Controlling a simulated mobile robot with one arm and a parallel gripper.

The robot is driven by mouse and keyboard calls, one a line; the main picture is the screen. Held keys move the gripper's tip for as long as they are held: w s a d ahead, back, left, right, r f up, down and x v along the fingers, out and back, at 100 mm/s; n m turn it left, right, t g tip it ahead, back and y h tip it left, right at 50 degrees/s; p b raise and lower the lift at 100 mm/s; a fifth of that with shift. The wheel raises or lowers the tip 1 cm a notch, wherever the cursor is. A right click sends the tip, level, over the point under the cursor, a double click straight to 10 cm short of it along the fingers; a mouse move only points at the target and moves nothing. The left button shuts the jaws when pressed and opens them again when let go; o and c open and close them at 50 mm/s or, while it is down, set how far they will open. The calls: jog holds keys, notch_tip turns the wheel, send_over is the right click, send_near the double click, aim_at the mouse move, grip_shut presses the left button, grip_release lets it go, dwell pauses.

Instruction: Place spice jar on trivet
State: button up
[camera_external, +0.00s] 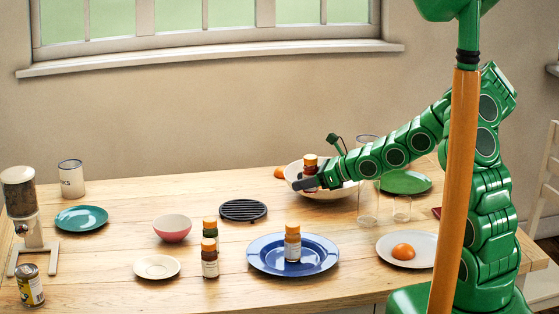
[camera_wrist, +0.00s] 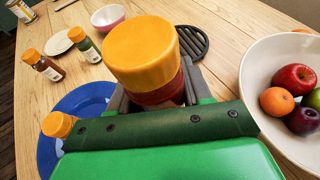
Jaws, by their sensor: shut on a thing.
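My gripper (camera_external: 308,184) is shut on a spice jar (camera_external: 310,161) with an orange cap and reddish contents. It holds the jar upright above the table, in front of the white bowl. In the wrist view the held jar's cap (camera_wrist: 141,52) fills the middle, between my gripper's fingers (camera_wrist: 152,98), and hides most of its body. The trivet (camera_external: 243,210) is a round black slatted disc flat on the table, left of my gripper and bare on top. The trivet also shows in the wrist view (camera_wrist: 191,42), partly behind the held jar.
A blue plate (camera_external: 262,262) bears another orange-capped jar (camera_external: 292,243). Two more jars (camera_external: 210,258) stand left of it, near a pink bowl (camera_external: 172,229) and a cream saucer (camera_external: 157,267). The white bowl (camera_wrist: 258,62) holds fruit. Clear glasses (camera_external: 368,207) stand right of my gripper.

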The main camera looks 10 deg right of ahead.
jog(key=w+a+r, duration=0.2)
jog(key=w+a, duration=0.1)
jog(key=a, duration=0.7)
send_over(238, 208)
jog(key=shift+m, duration=0.3)
jog(key=shift+s+f, duration=0.15)
jog(key=shift+f, duration=2.15)
jog(key=shift+s+f, duration=0.15)
jog(key=shift+f, duration=2.1)
jog(key=shift+w, duration=0.1)
jog(key=shift+w+f, duration=0.1)
jog(key=shift+f, duration=1.6)
jog(key=shift+f, duration=0.1)
jog(key=o, duration=1.1)
